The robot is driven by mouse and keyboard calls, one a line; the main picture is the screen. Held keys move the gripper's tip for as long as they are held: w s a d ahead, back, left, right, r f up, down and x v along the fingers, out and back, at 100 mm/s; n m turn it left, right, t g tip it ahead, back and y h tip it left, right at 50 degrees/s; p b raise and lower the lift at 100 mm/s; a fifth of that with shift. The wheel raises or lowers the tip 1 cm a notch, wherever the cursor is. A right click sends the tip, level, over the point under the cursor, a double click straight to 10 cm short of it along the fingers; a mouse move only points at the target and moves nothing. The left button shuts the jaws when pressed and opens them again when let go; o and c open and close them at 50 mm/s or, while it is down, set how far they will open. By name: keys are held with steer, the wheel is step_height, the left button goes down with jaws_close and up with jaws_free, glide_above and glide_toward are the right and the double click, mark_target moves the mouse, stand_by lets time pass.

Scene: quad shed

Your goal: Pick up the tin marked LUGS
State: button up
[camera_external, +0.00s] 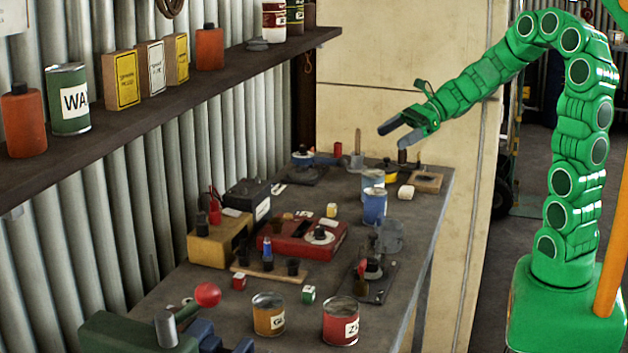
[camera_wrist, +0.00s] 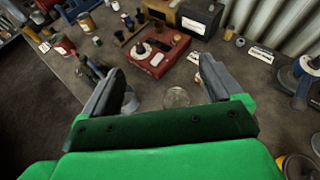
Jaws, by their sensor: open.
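My gripper (camera_external: 394,135) is open and empty, high above the far part of the bench in the external view. In the wrist view its two spread jaws (camera_wrist: 157,80) point toward the bench. No label reading LUGS can be made out. An orange tin (camera_external: 268,318) and a red tin (camera_external: 340,325) stand at the near end with partly visible labels. In the wrist view a round tin-like top (camera_wrist: 176,97) shows between the jaws; another round shape (camera_wrist: 130,102) is partly behind the left jaw.
A red box with a dial (camera_external: 308,240), a yellow box (camera_external: 218,243) and a dark box (camera_external: 248,197) crowd the wall side. A grey pot (camera_external: 389,238) stands before the blue tins. A shelf (camera_external: 170,95) with tins and cartons overhangs the wall side.

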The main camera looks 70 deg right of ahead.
steer(key=d+f+m+t, duration=0.1)
steer(key=d, duration=0.1)
glide_toward(365, 204)
steer(key=shift+w+a+h, duration=0.15)
steer(key=shift+w+h, duration=0.15)
steer(key=shift+w, duration=0.15)
steer(key=shift+s+a+x, duration=0.1)
steer(key=shift+s+x, duration=0.05)
steer(key=shift+x, duration=1.8)
steer(key=shift+s+a+x, duration=0.1)
steer(key=shift+x, duration=1.85)
steer(key=shift+f, duration=0.1)
steer(key=c, duration=1.2)
